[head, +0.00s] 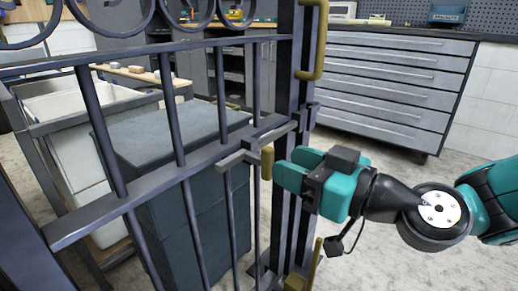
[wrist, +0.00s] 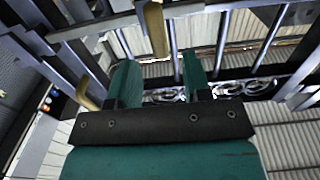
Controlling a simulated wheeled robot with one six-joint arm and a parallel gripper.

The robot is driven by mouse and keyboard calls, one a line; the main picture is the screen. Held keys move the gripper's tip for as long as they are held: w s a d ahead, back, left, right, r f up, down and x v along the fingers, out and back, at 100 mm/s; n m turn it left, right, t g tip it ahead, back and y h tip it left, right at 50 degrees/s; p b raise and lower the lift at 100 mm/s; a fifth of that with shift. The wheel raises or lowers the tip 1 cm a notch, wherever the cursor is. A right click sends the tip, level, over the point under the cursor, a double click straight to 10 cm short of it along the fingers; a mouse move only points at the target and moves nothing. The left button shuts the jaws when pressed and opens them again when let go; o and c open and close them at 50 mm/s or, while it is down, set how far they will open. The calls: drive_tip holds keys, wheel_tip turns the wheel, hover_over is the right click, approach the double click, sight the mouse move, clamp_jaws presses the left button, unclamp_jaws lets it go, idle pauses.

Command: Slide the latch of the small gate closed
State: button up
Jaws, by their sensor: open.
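The small gate (head: 178,160) is dark metal with upright bars and scrolls on top. Its latch is a grey horizontal bar (head: 240,157) on the mid rail, running toward the gate post (head: 286,80). A brass latch knob (head: 267,163) hangs from it. My gripper (head: 284,168) is open just right of the knob, pointing at it. In the wrist view, the knob (wrist: 156,30) appears between and just beyond the fingertips of my gripper (wrist: 160,62). I cannot tell whether they touch. Whether the bar's end sits in a keeper is unclear.
A tall brass pull handle (head: 320,42) is fixed on the post above the latch. Behind the gate stand a dark cabinet (head: 165,135) and a white bin (head: 85,105). A grey drawer unit (head: 385,85) stands at the back right. The floor (head: 430,190) around my arm is clear.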

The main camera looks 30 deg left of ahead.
sight(273, 158)
drive_tip(key=a, duration=0.7)
drive_tip(key=shift+w, duration=0.4)
